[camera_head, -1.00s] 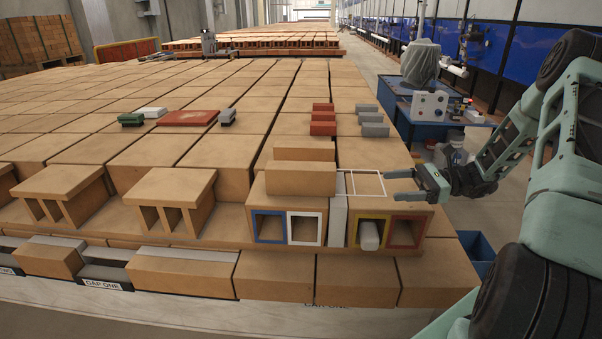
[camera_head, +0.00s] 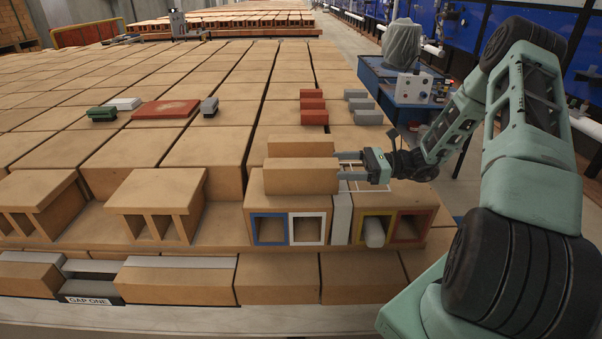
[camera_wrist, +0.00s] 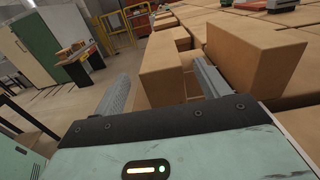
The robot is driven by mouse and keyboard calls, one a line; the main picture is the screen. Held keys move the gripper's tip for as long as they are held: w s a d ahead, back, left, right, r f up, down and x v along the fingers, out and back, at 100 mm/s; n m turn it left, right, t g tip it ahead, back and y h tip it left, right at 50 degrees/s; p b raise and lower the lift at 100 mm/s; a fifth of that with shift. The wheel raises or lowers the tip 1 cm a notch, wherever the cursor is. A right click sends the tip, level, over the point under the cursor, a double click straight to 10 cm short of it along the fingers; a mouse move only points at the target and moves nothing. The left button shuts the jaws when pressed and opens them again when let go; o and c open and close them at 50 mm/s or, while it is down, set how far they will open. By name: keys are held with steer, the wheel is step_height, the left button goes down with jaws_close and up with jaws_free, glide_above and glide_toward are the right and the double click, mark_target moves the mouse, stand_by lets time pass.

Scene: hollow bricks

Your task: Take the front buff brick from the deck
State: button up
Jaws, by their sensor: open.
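The front buff brick (camera_head: 290,177) lies on the deck (camera_head: 345,185) above the blue- and white-edged openings. A second buff brick (camera_head: 300,144) lies close behind it. My gripper (camera_head: 346,165) is open and empty at the right end of the front brick, pointing left. In the wrist view the front brick (camera_wrist: 160,72) shows between the two fingers (camera_wrist: 160,85), its near end facing me. The right finger is beside the gap between it and the rear brick (camera_wrist: 262,52). I cannot tell whether either finger touches.
A white outline (camera_head: 366,186) lies on the deck under my gripper. Small red bricks (camera_head: 313,105) and grey bricks (camera_head: 362,105) stand farther back. A red slab (camera_head: 166,109) lies back left. Hollow buff bricks (camera_head: 160,195) line the front edge. A blue machine table (camera_head: 400,95) stands to the right.

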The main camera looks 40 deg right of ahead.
mark_target(319, 163)
steer(key=p+x, duration=0.1)
steer(key=x, duration=0.5)
steer(key=shift+w+p, duration=0.1)
steer(key=shift+p, duration=0.3)
steer(key=shift+w+a+f, duration=0.1)
steer(key=shift+w+a, duration=0.15)
steer(key=shift+a, duration=0.15)
jaws_close()
